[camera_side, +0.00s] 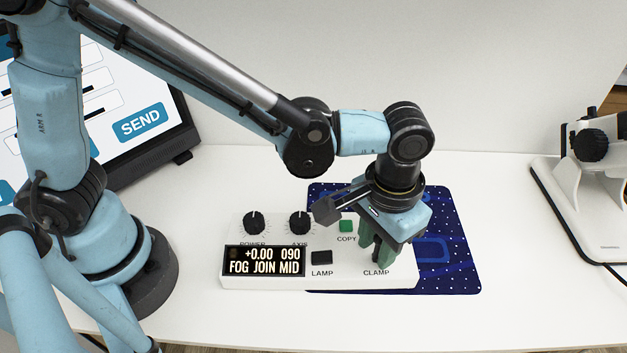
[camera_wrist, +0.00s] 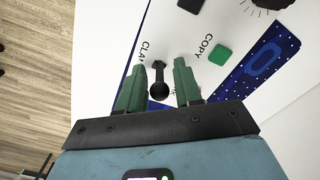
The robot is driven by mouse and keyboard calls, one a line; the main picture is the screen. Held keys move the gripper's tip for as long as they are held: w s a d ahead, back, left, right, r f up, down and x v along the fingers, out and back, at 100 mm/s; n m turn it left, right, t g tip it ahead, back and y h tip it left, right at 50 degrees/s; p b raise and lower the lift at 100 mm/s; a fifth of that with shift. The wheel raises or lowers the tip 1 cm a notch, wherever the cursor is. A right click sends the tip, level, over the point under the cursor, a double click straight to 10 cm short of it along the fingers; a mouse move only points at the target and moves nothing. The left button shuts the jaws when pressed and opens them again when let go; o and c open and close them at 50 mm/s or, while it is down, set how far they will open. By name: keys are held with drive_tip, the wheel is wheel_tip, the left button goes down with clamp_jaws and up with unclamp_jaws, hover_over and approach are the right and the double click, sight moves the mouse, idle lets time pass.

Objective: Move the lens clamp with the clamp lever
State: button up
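The clamp lever (camera_wrist: 158,82) is a small black lever with a round knob, beside the CLAMP label on a white control box (camera_side: 405,280). My gripper (camera_side: 376,262) points down over the CLAMP end of the box. In the wrist view my gripper (camera_wrist: 159,68) has its two green fingers apart, one on each side of the lever, with a gap visible on both sides. The box's display (camera_side: 264,262) reads "+0.00 090" and "FOG JOIN MID". No lens clamp can be made out.
The box also carries a POWER knob (camera_side: 254,222), a second knob (camera_side: 300,222), a green COPY button (camera_side: 346,226) and a black LAMP button (camera_side: 321,258). A blue speckled mat (camera_side: 460,270) lies under it. A SEND screen (camera_side: 140,122) stands left, a microscope-like instrument (camera_side: 595,190) right.

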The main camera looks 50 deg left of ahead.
clamp_jaws()
drive_tip(key=shift+w+d+f+g+y, duration=0.1)
drive_tip(key=shift+w+d+g+y, duration=0.1)
drive_tip(key=shift+g+y, duration=0.3)
drive_tip(key=shift+w+d+g+y, duration=0.2)
drive_tip(key=shift+g+y, duration=0.3)
drive_tip(key=shift+o, duration=0.9)
unclamp_jaws()
drive_tip(key=v, duration=1.2)
